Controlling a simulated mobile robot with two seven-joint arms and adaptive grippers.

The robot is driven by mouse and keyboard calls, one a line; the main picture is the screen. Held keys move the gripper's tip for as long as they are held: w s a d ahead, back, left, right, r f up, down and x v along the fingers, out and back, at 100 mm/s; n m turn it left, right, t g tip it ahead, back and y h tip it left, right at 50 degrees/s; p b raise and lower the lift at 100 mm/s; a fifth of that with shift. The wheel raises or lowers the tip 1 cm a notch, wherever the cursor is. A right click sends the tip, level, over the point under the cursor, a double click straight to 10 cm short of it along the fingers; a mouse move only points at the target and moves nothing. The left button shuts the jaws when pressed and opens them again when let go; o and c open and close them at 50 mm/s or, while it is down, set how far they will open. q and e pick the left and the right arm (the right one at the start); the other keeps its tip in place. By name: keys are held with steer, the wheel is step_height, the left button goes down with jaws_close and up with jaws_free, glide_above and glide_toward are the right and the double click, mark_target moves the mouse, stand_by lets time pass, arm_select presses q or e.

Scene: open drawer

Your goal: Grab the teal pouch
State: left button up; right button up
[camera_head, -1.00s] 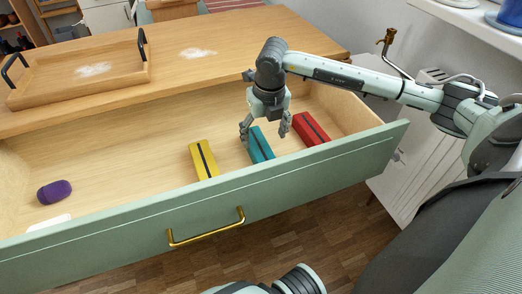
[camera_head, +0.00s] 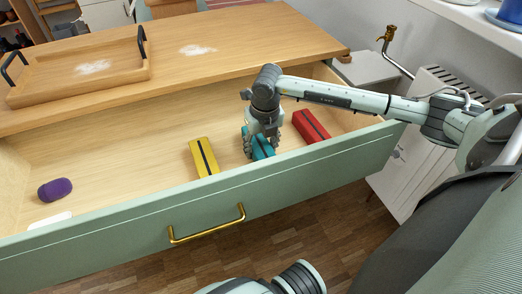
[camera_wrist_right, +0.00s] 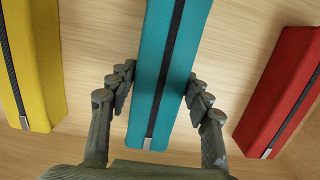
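The teal pouch (camera_head: 262,147) lies in the open drawer, a long block with a dark zip strip, between a yellow and a red one. My right gripper (camera_head: 260,150) is down over it, with a finger on either side. In the right wrist view the teal pouch (camera_wrist_right: 165,75) runs up between the fingers of the right gripper (camera_wrist_right: 160,78). The fingers are apart and very close to its sides; a thin gap shows on the left, and contact on the right is unclear. The gripper hides part of the pouch in the head view. My left gripper is not in view.
The yellow pouch (camera_head: 204,158) lies left of the teal one and the red pouch (camera_head: 311,126) right. A purple item (camera_head: 55,190) sits at the drawer's far left. The green drawer front (camera_head: 130,225) has a brass handle (camera_head: 207,233). A wooden tray (camera_head: 85,85) stands on the tabletop.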

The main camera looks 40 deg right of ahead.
steer(key=c, duration=0.7)
steer(key=shift+o, duration=0.2)
steer(key=shift+r, duration=0.1)
